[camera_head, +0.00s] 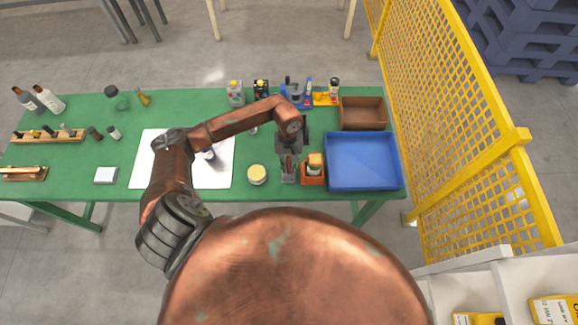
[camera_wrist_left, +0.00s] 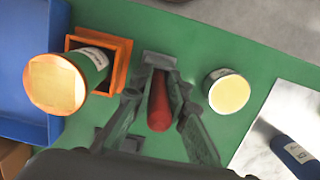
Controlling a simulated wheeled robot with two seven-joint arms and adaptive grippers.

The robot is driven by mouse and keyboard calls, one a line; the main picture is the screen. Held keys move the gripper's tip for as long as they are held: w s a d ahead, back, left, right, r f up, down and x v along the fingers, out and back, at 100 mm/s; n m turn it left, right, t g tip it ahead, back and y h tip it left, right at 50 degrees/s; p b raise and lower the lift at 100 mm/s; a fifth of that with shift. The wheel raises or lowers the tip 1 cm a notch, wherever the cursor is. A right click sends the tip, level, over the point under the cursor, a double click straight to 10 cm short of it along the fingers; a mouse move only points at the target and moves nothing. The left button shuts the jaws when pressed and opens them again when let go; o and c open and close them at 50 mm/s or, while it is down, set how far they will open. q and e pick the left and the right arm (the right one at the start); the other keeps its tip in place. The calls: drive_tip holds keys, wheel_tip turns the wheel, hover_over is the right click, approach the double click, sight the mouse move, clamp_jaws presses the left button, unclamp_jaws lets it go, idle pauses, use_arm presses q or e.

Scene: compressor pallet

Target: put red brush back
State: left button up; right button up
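The red brush (camera_wrist_left: 159,108) shows its red handle between the fingers of my left gripper (camera_wrist_left: 157,82) in the left wrist view. The fingers close in on it from both sides, and a grey part shows at their tips. In the head view, the left gripper (camera_head: 289,170) points down over the green table, with a bit of red (camera_head: 289,161) between its fingers. It is just left of a small orange box (camera_head: 313,180), which holds a green can with a pale top (camera_wrist_left: 57,84). The brush's far end is hidden or unclear. My right gripper is not in view.
A blue tray (camera_head: 362,187) and a brown tray (camera_head: 362,125) stand to the right. A round pale-topped jar (camera_head: 257,174) stands left of the gripper. A white sheet (camera_head: 215,178) lies farther left. Bottles and tools line the back of the table. A yellow fence (camera_head: 440,110) stands at right.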

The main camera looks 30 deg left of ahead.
sight(289, 157)
use_arm(q)
drive_tip(key=o, duration=0.4)
drive_tip(key=shift+r, duration=0.2)
drive_tip(key=r, duration=0.3)
drive_tip(key=w+r+b, duration=0.1)
drive_tip(key=r, duration=0.3)
drive_tip(key=r+b, duration=0.1)
drive_tip(key=r, duration=0.3)
drive_tip(key=shift+w+a, duration=0.2)
drive_tip(key=shift+a, duration=0.2)
drive_tip(key=shift+r, duration=0.4)
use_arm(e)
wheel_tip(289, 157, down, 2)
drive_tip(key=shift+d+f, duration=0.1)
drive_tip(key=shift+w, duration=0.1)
